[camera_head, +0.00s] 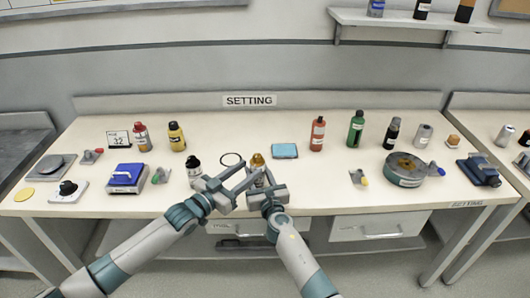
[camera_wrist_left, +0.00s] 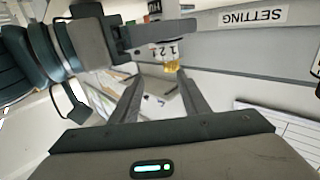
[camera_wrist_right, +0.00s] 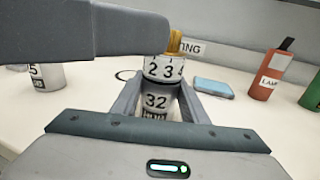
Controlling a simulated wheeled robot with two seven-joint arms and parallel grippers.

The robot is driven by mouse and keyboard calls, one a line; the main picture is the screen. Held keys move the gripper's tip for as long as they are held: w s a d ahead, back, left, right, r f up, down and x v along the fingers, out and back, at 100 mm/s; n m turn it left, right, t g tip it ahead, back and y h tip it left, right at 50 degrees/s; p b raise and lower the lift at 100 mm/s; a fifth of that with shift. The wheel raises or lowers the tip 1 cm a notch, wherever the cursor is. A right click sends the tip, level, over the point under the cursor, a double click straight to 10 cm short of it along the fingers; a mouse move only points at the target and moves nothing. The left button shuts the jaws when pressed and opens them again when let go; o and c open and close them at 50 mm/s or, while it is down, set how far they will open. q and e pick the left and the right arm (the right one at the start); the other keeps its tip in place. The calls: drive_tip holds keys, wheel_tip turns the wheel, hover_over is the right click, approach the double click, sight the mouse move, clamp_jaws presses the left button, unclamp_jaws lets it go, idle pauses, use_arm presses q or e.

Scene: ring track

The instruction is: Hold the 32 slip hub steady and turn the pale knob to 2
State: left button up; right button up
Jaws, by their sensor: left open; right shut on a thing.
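The 32 slip hub (camera_wrist_right: 156,102) stands upright between the fingers of my right gripper (camera_head: 261,181), which is shut on its lower body. Above the 32 label is a pale numbered knob (camera_wrist_right: 163,68), with 2, 3 and part of a 4 facing the right wrist camera. A gold top (camera_head: 257,160) rises above it. My left gripper (camera_head: 249,171) is open and comes in from the left close to the knob. In the left wrist view, the knob's 1 and 2 (camera_wrist_left: 171,50) show beyond the open fingertips. A pointer mark cannot be made out.
A small card reading 32 (camera_head: 118,139) stands at the back left. A black-topped hub (camera_head: 193,168) is just left of the grippers, and a dark ring (camera_head: 232,159) lies behind them. A blue pad (camera_head: 284,151) is behind right.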

sight(260, 155)
use_arm(q)
drive_tip(key=shift+w+a+f, duration=0.1)
drive_tip(key=shift+w+a, duration=0.2)
drive_tip(key=shift+a, duration=0.2)
drive_tip(key=shift+w+a+f, duration=0.1)
drive_tip(key=shift+w+a, duration=0.2)
drive_tip(key=shift+a, duration=0.2)
drive_tip(key=shift+r, duration=0.1)
drive_tip(key=shift+x, duration=6)
drive_tip(key=shift+d, duration=0.1)
clamp_jaws()
drive_tip(key=shift+s, duration=0.1)
drive_tip(key=shift+d, duration=0.15)
